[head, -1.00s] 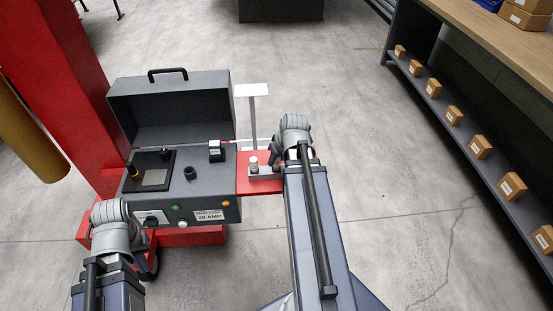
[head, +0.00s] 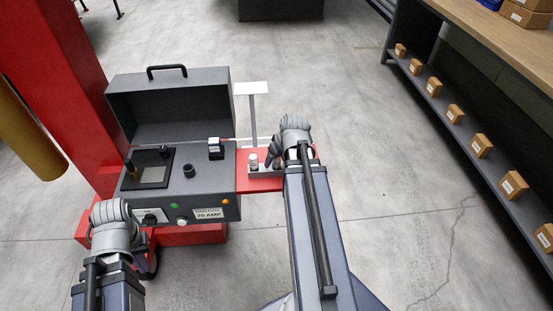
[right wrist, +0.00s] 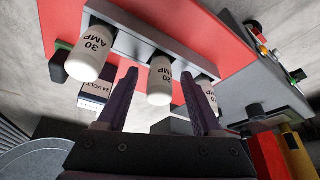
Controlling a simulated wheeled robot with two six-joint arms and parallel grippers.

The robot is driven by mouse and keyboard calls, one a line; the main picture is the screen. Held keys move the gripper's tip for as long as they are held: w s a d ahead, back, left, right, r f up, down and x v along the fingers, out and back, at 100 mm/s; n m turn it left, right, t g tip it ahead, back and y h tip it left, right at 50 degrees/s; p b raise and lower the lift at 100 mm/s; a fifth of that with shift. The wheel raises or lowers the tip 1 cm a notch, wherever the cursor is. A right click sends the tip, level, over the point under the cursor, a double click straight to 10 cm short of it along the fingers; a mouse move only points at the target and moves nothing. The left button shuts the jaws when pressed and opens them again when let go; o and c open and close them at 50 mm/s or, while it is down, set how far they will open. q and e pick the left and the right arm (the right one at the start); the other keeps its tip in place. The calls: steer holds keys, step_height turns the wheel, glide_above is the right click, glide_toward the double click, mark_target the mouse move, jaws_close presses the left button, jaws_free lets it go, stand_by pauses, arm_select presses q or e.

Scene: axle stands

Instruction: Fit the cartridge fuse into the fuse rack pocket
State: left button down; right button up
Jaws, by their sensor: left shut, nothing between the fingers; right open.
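In the right wrist view, white cartridge fuses hang from a grey rack (right wrist: 140,44): a 30 AMP fuse (right wrist: 90,52), a 20 AMP fuse (right wrist: 159,82) and a third fuse (right wrist: 206,88), partly behind a finger. My right gripper (right wrist: 160,74) is open, its dark fingers on either side of the 20 AMP fuse. I cannot tell whether they touch it. In the head view, my right gripper (head: 273,150) is at the rack (head: 262,173), hiding part of it. My left gripper (head: 139,239) is shut and empty by the box front, mostly hidden by its wrist.
A grey box (head: 205,190) with open lid (head: 170,105) and a 20 AMP label (head: 209,213) stands left of the rack. A red shelf (head: 262,186) carries the rack. A red column (head: 60,80) stands at the left, shelving (head: 480,110) at the right.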

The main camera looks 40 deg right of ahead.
steer(key=p+v, duration=0.7)
steer(key=shift+r, duration=0.45)
steer(key=shift+s, duration=0.1)
stand_by(0.5)
steer(key=s+a+n+g, duration=0.1)
steer(key=a+n+g, duration=0.1)
steer(key=a, duration=1.6)
steer(key=s+a+f+n+g, duration=0.1)
steer(key=a+n+g, duration=0.2)
steer(key=a, duration=1.5)
steer(key=shift+s+a+f+h, duration=0.3)
steer(key=shift+s+h, duration=0.05)
steer(key=shift+h, duration=0.05)
